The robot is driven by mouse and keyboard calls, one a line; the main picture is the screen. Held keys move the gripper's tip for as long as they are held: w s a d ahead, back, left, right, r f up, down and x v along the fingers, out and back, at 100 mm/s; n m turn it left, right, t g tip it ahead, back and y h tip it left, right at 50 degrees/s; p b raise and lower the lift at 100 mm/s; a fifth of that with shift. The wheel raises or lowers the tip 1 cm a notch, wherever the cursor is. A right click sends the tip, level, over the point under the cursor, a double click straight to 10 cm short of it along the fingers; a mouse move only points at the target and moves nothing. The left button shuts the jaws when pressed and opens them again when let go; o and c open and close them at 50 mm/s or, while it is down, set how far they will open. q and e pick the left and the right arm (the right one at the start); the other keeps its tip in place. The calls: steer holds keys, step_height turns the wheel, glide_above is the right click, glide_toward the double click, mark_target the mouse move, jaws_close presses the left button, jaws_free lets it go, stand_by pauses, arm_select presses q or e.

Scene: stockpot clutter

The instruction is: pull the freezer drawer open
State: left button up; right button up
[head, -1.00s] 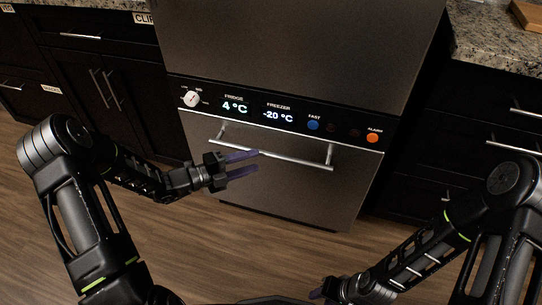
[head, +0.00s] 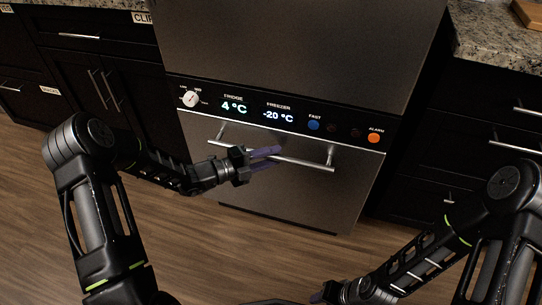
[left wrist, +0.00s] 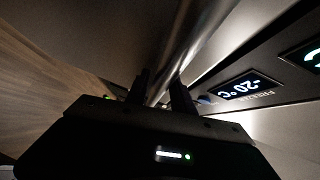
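The freezer drawer (head: 292,207) is the lower steel front of the fridge unit, and it sits flush and closed. Its long bar handle (head: 308,161) runs across its upper part; in the left wrist view the handle (left wrist: 185,45) runs down toward the gap between the fingers. My left gripper (head: 268,159) is open at the handle's middle, with its purple fingers apart and overlapping the bar in the head view. Whether they touch the bar I cannot tell. My right gripper (head: 322,293) is low at the bottom edge, away from the drawer, with its fingers mostly hidden.
A control panel (head: 290,117) with a -20 °C freezer display, a knob and buttons lies just above the drawer. Dark cabinets (head: 95,80) stand on the left, and dark drawers (head: 470,130) on the right. The wooden floor (head: 235,260) in front is clear.

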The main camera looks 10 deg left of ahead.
arm_select(q)
jaws_close()
stand_by(1.1)
